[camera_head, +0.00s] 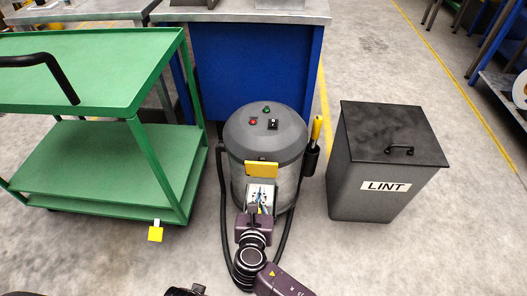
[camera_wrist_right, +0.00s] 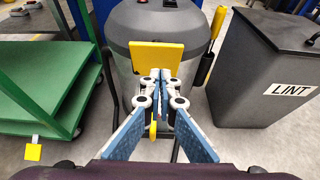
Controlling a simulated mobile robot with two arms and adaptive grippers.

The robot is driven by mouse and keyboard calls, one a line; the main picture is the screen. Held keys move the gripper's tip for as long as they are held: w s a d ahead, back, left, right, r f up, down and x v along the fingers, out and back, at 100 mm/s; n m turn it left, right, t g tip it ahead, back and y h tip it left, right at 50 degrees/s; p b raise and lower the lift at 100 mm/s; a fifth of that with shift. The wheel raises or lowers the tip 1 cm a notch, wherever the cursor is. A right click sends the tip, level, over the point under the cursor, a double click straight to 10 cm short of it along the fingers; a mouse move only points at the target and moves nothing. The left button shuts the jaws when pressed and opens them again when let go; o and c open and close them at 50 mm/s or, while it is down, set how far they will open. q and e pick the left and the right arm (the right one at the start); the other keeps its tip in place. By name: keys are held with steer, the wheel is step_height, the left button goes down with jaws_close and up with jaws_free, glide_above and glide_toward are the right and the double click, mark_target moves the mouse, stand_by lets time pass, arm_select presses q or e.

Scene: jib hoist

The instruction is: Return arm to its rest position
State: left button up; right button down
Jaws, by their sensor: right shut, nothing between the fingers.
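My right gripper (camera_head: 262,190) reaches forward in front of the grey drum-shaped machine (camera_head: 265,138). In the right wrist view, its fingertips (camera_wrist_right: 160,78) meet, with nothing held between them. They point toward a yellow plate (camera_wrist_right: 157,57) on the machine's front. The plate also shows in the head view (camera_head: 261,169), just beyond the fingertips. I cannot tell whether the tips touch it. A small yellow piece (camera_wrist_right: 152,130) shows low between the finger linkages.
A green two-shelf cart (camera_head: 95,160) stands left, with a yellow tag (camera_head: 155,233) at its lower edge. A dark LINT bin (camera_head: 385,140) stands right. A black hose (camera_head: 224,225) loops around the machine. A blue workbench (camera_head: 250,65) stands behind. Front-right floor is clear.

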steer(key=shift+d, duration=0.1)
